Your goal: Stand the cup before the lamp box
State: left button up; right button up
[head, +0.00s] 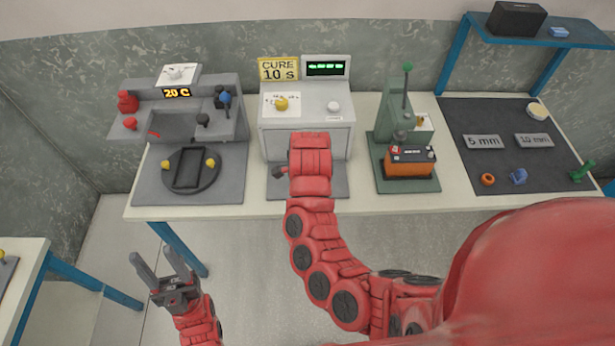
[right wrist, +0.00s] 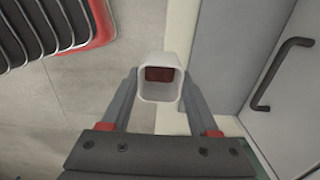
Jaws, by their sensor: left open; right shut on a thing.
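The cup (right wrist: 160,92) is a small white square-walled cup with something dark red inside. It sits between the two fingers of my right gripper (right wrist: 162,76), which is shut on it; its mouth faces the wrist camera. In the head view my right arm hides the cup and the gripper. The lamp box (head: 305,118) is the light grey box with a yellow knob, under the "CURE 10 s" sign; my right wrist covers part of its front. A grey door with a dark handle (right wrist: 280,72) shows at the right of the wrist view. My left gripper (head: 153,257) is open and empty before the bench.
A grey mat (head: 335,183) lies before the lamp box. The 20 C machine (head: 180,112) stands left, with a round plate (head: 190,170) before it. A green press (head: 408,132) with an orange box (head: 410,165) and a dark mat (head: 515,155) are right.

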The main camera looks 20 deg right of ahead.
jog(key=w+b, duration=0.1)
jog(key=w, duration=0.1)
jog(key=w+d+f+b, duration=0.1)
jog(key=w+b, duration=0.1)
jog(key=w, duration=0.1)
jog(key=w+d+b, duration=0.1)
jog(key=w+b, duration=0.1)
jog(key=w, duration=0.1)
jog(key=shift+d+f, duration=0.25)
jog(key=shift+f, duration=0.05)
jog(key=shift+w+d+r, duration=0.1)
jog(key=shift+w+r, duration=0.25)
jog(key=shift+w, duration=0.25)
jog(key=shift+w+d+f, duration=0.1)
jog(key=shift+w+f, duration=0.05)
jog(key=shift+w, duration=0.5)
jog(key=shift+w+d, duration=0.1)
